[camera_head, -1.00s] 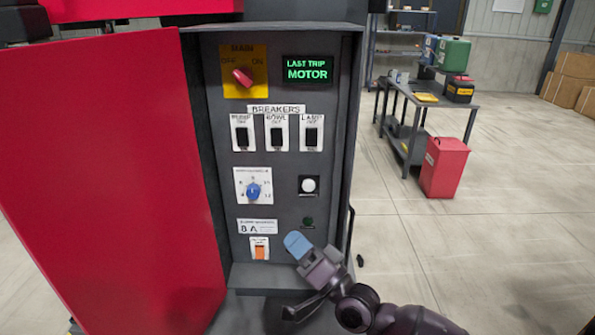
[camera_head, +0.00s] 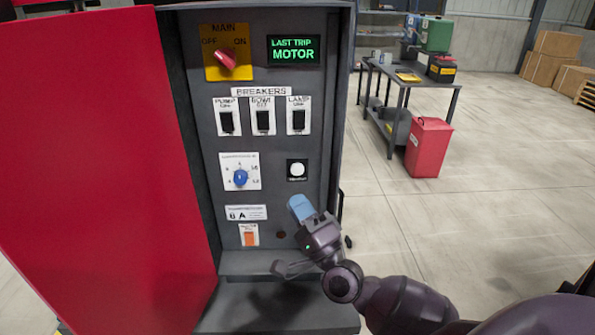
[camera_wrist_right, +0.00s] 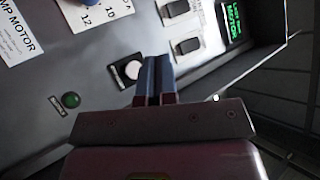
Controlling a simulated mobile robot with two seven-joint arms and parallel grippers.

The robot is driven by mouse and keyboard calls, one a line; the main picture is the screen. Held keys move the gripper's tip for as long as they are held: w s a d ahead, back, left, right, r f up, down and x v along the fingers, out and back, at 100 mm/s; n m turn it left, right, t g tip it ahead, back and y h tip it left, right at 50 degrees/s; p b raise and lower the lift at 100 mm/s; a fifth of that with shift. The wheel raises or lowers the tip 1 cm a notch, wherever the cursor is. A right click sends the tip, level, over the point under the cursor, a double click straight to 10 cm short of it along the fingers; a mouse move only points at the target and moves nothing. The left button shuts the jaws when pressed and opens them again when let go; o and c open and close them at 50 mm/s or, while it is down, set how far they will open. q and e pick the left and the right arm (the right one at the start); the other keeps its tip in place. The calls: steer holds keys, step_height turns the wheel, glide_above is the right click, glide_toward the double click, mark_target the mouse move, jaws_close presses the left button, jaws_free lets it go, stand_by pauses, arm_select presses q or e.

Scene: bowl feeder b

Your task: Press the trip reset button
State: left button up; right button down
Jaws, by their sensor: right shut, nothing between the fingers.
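The grey control panel (camera_head: 207,140) stands open in the head view. A round white button (camera_head: 297,169) sits on a black plate right of the blue dial; it also shows in the right wrist view (camera_wrist_right: 132,70). A green round button (camera_wrist_right: 71,100) shows in the right wrist view, hidden behind my gripper in the head view. A small dark red round part (camera_head: 281,234) sits lower. Their labels are too small to read, so I cannot tell which is trip reset. My right gripper (camera_head: 300,207) is shut and empty, its blue fingertips just below the white button; contact cannot be told.
The blue dial (camera_head: 240,177), orange switch (camera_head: 250,238), several black breakers (camera_head: 263,121) and red main switch (camera_head: 227,59) are close by. The display (camera_head: 293,50) reads LAST TRIP MOTOR. A red door (camera_head: 110,170) stands open at left; a ledge (camera_head: 270,264) juts out below.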

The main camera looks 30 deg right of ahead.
mark_target(297, 170)
steer(key=shift+w+d+b, duration=0.4)
steer(key=shift+w+d, duration=0.3)
steer(key=shift+w, duration=0.45)
steer(key=shift+w+d+b, duration=0.35)
steer(key=shift+w+d, duration=0.3)
steer(key=shift+w, duration=0.45)
steer(key=shift+w+d+b, duration=0.4)
steer(key=shift+w+d, duration=0.3)
steer(key=shift+w, duration=0.45)
steer(key=shift+w+d, duration=0.1)
steer(key=shift+w, duration=0.05)
steer(key=shift+w+d, duration=0.1)
steer(key=shift+w, duration=0.1)
